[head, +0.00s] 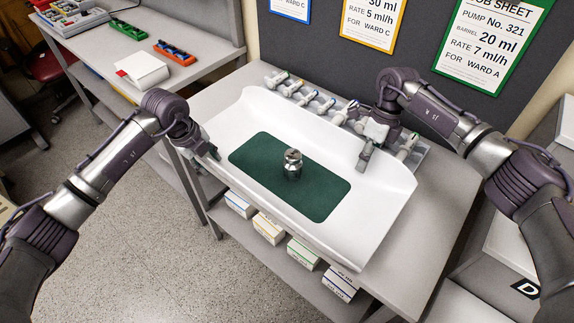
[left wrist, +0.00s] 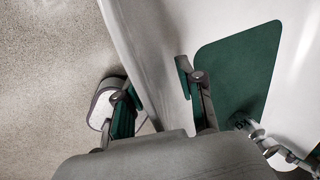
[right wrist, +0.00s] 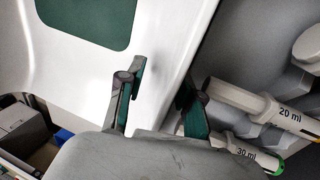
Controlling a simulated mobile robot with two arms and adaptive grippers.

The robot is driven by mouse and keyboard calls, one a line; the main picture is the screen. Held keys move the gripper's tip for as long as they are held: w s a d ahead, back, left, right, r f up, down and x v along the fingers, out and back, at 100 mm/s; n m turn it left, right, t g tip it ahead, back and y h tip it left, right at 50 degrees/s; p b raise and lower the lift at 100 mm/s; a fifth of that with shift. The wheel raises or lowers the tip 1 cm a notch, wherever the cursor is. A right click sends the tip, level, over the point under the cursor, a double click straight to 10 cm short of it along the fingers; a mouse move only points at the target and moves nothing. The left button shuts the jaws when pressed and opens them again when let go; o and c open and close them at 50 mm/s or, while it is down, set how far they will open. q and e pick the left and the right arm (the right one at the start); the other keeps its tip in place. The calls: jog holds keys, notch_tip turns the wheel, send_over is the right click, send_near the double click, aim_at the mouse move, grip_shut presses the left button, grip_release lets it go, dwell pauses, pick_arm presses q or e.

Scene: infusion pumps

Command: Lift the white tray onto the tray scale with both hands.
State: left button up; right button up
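The white tray (head: 385,215) lies on a grey bench, with a dark green mat (head: 250,152) and a small metal object (head: 292,166) on it. My left gripper (head: 212,152) is open at the tray's left end. In the left wrist view its fingers (left wrist: 158,88) are apart on either side of the tray's edge. My right gripper (head: 370,146) is open at the back right side. In the right wrist view its fingers (right wrist: 158,92) are apart, with the tray's edge between them. I cannot pick out the tray scale with certainty.
A grey rack with several syringes (head: 326,105) stands close behind the tray, beside my right gripper. Boxes (head: 270,228) sit on the shelf below. A side bench with a white box (head: 142,69) is at the left.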

pick_arm(q)
jog(key=shift+c, duration=0.2)
pick_arm(e)
jog(key=shift+c, duration=0.3)
pick_arm(q)
grip_shut()
pick_arm(e)
grip_shut()
